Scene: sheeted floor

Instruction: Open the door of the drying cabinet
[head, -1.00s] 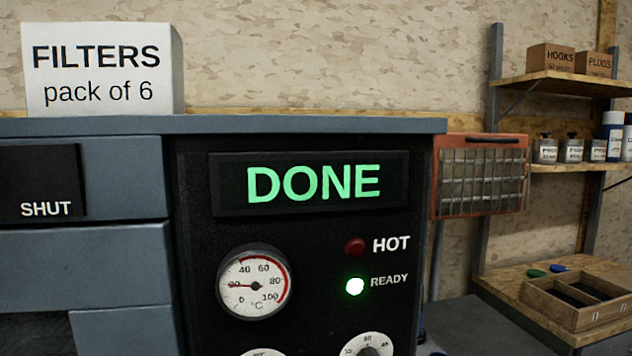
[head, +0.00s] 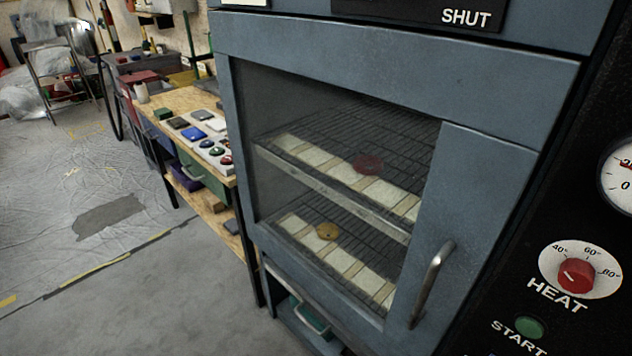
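The drying cabinet's door (head: 480,170) is blue-grey with a large window, and it sits closed in its frame in the head view. A sign (head: 466,17) above it reads SHUT. Its metal bar handle (head: 432,284) is upright at the door's lower right. Through the window I see wire racks with pale tiles, a dark red round piece (head: 368,164) on the upper rack and a tan round piece (head: 327,231) on the lower one. My gripper is not in view.
The control panel right of the door holds a red HEAT knob (head: 574,275) and a green START button (head: 530,327). A wooden workbench (head: 180,101) with small coloured items stands left of the cabinet. Sheeted floor (head: 70,190) lies open at the left. A folding chair (head: 55,70) stands far back.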

